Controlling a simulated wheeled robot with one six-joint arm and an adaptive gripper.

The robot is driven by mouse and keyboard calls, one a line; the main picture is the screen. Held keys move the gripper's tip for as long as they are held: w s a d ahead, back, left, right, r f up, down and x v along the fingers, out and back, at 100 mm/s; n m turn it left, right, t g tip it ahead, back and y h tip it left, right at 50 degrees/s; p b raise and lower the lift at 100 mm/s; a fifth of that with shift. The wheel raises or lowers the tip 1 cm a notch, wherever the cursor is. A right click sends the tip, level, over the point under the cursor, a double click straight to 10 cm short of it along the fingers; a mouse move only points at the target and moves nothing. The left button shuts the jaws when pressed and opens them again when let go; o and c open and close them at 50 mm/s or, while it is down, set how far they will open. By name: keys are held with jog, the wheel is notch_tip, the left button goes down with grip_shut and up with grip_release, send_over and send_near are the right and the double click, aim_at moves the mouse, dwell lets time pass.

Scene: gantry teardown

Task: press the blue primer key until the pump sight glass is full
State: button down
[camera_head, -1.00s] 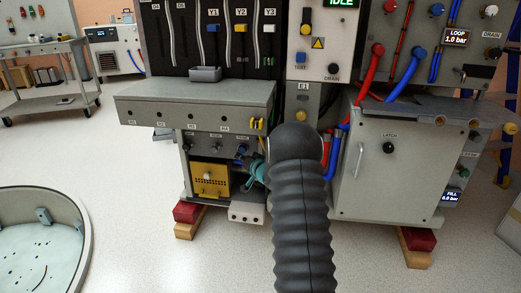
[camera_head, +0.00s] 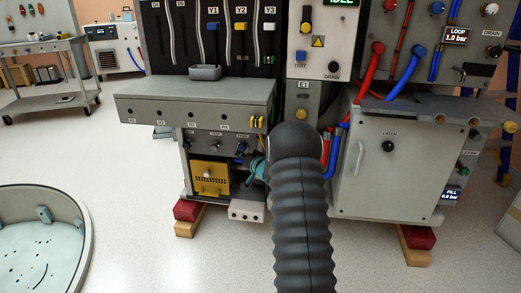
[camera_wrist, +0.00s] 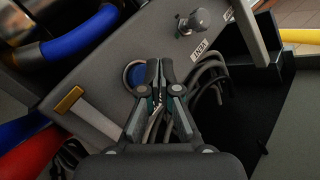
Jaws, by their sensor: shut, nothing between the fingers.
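A round blue key (camera_wrist: 135,75) sits on the grey panel in the wrist view, just left of my fingertips and partly covered by them. In the head view a small blue knob (camera_head: 242,149) shows on the lower front panel under the bench. My gripper (camera_wrist: 159,66) is shut and empty, with its tips close together beside the blue key; I cannot tell whether they touch it. In the head view my gripper (camera_head: 257,169) is a small teal shape by that panel, mostly hidden by my dark arm. I cannot make out a pump sight glass.
Grey cables (camera_wrist: 207,85) hang close right of my fingers. A metal knob (camera_wrist: 197,22) projects from the same panel. Thick blue hose (camera_wrist: 80,38) and red hose (camera_wrist: 25,160) lie to the left. A round basin (camera_head: 85,225) stands on open floor at left.

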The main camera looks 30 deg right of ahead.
jog(key=shift+w+d, duration=0.15)
dwell(0.5)
jog(key=shift+w+d, duration=0.15)
jog(key=shift+w, duration=0.05)
jog(key=shift+w+d+p, duration=0.5)
jog(key=shift+w+p, duration=0.05)
dwell(1.3)
jog(key=shift+a, duration=0.1)
jog(key=shift+s+a+b, duration=0.3)
jog(key=shift+s+a, duration=0.4)
jog(key=shift+s, duration=0.25)
jog(key=shift+a, duration=0.1)
jog(key=shift+s+a+b, duration=0.35)
jog(key=shift+s+a, duration=0.55)
jog(key=shift+s, duration=0.25)
jog(key=shift+s+a+b, duration=0.35)
jog(key=shift+s+a, duration=0.55)
jog(key=shift+s, duration=0.25)
dwell(0.4)
